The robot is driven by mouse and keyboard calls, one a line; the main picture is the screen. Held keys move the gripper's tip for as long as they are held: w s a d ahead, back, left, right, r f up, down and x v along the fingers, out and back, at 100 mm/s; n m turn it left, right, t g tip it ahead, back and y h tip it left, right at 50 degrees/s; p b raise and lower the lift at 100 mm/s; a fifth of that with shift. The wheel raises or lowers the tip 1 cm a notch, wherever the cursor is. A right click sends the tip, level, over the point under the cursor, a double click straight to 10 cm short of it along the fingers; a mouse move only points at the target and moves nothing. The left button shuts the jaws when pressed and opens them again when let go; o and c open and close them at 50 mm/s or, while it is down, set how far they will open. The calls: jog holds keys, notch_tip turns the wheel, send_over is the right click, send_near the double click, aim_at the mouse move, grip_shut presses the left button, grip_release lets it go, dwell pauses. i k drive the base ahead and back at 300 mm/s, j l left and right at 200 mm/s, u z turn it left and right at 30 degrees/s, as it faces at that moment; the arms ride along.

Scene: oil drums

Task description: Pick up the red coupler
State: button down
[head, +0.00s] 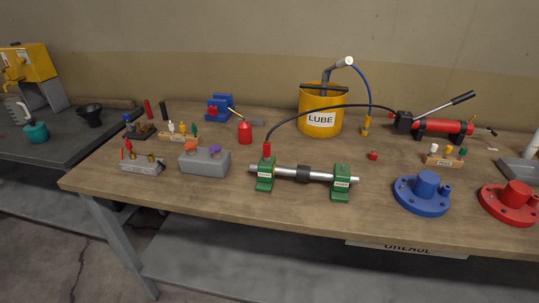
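A small red fitting (267,149) sits at the lower end of a black hose (310,108), upright over the left green stand (265,173). I cannot tell whether it touches the stand. A separate small red piece (373,155) lies on the workbench right of centre, with clear wood around it. Both could pass for a red coupler, and the picture does not settle which one it is. My gripper is not in view.
The green stands hold a steel rod. A yellow LUBE bucket (319,119) and red hand pump (437,128) stand behind. A red oil can (245,133) and grey block (205,163) are left, blue (424,198) and red (514,202) flanges right.

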aim_at(266, 144)
jog(key=i+l, duration=0.15)
jog(key=i, duration=0.3)
jog(key=i+l, duration=0.15)
jog(key=i, duration=0.25)
jog(key=i+u, duration=0.05)
